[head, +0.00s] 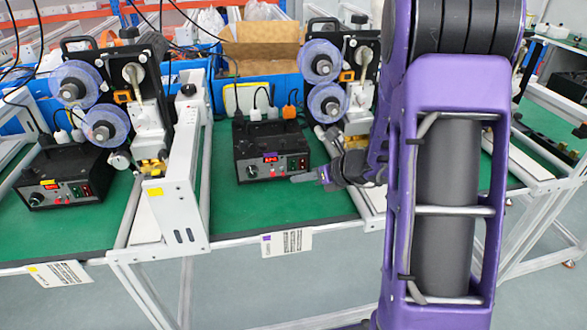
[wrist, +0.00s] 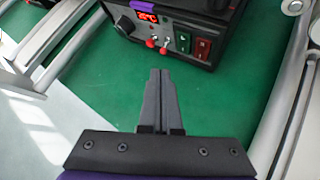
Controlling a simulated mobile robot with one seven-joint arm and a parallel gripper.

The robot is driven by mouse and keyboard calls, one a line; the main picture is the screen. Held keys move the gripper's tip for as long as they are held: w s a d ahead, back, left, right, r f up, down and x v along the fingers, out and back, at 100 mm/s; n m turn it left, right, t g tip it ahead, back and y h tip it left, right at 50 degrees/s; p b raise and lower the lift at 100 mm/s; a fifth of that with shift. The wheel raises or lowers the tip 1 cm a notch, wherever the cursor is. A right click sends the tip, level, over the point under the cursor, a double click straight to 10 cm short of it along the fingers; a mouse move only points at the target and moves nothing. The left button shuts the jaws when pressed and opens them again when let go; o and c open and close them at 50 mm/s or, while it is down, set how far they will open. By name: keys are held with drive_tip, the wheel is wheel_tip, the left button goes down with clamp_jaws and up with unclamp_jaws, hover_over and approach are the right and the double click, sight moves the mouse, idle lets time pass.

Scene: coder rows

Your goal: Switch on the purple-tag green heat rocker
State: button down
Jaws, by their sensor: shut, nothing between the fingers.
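The black control box (head: 262,140) with a purple tag (head: 270,156) stands on the green mat of the middle station. In the wrist view the purple tag (wrist: 143,6) sits above a lit red display. The green rocker (wrist: 184,42) is on the box front, just left of a red rocker (wrist: 203,48). My gripper (wrist: 160,72) is shut and empty, its tips pointing at the box front, below and slightly left of the green rocker and apart from it. In the head view my gripper (head: 298,178) is just in front of the box's lower right corner. The rocker's position is unclear.
A black knob (wrist: 124,25) and two red-based toggles (wrist: 158,46) sit left of the rockers. A similar yellow-tag box (head: 70,180) stands at the left station. A white rail (head: 186,165) divides the stations. The green mat (head: 270,205) before the box is clear.

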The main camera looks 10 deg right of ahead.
drive_tip(key=shift+w+f, duration=0.2)
drive_tip(key=shift+w, duration=1)
drive_tip(key=shift+w, duration=0.1)
idle(1.1)
drive_tip(key=shift+w, duration=0.3)
drive_tip(key=shift+w+f, duration=0.1)
drive_tip(key=shift+w, duration=0.25)
idle(0.5)
drive_tip(key=shift+s, duration=0.15)
drive_tip(key=shift+s, duration=0.65)
drive_tip(key=shift+s+r+b, duration=0.15)
drive_tip(key=shift+s+r, duration=0.1)
drive_tip(key=shift+s, duration=1)
drive_tip(key=shift+s+r+b, duration=0.15)
drive_tip(key=shift+s+r, duration=0.1)
drive_tip(key=shift+s, duration=0.95)
